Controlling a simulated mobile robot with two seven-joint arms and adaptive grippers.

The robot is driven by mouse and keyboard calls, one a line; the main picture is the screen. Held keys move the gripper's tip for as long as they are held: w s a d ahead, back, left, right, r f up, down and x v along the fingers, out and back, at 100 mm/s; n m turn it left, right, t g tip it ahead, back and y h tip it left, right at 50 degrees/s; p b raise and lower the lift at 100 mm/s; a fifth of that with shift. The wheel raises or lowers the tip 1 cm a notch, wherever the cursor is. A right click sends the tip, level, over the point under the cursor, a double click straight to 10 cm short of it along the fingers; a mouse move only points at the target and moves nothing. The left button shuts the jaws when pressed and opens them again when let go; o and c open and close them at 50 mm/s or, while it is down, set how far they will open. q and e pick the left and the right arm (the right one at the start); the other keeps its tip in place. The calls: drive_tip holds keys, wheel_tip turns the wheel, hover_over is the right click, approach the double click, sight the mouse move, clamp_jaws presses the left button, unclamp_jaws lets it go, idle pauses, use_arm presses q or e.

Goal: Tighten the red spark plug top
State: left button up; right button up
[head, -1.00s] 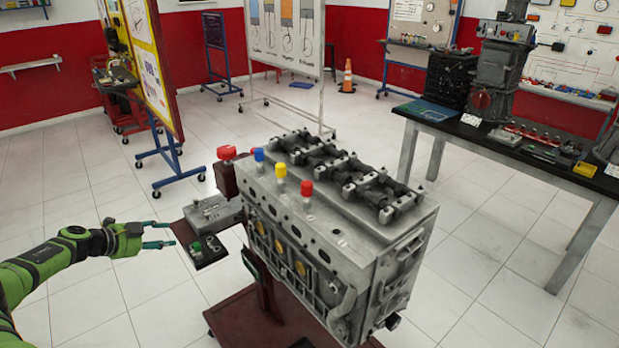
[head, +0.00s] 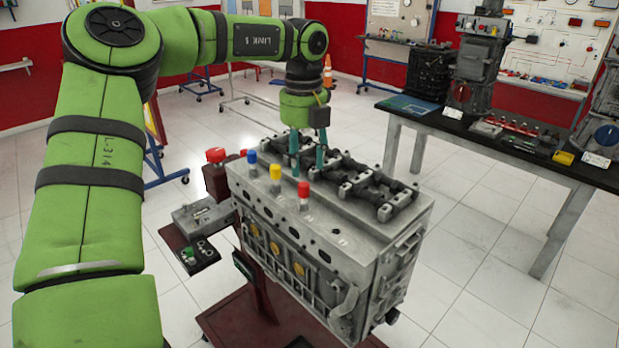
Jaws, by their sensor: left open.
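The engine block (head: 330,215) stands on a dark red stand, with a row of coloured spark plug tops on its upper face. The red spark plug top (head: 303,190) is at the near right end of the row. The yellow top (head: 276,173) and the blue top (head: 252,158) follow it towards the back left. My left gripper (head: 308,170) points down over the engine, open and with nothing seen between its teal fingers. Its fingertips appear just behind and above the red top, apart from it. My right gripper is out of view.
A row of dark rocker parts (head: 345,170) rises behind the plug tops. A small tray (head: 172,240) juts out at left. A workbench (head: 490,150) stands at right.

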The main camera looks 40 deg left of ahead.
sight(304, 184)
use_arm(q)
wheel_tip(304, 184, down, 5)
drive_tip(key=shift+a+r+p, duration=0.1)
drive_tip(key=shift+r+p, duration=0.05)
drive_tip(key=shift+p, duration=0.75)
drive_tip(key=shift+f, duration=0.4)
clamp_jaws()
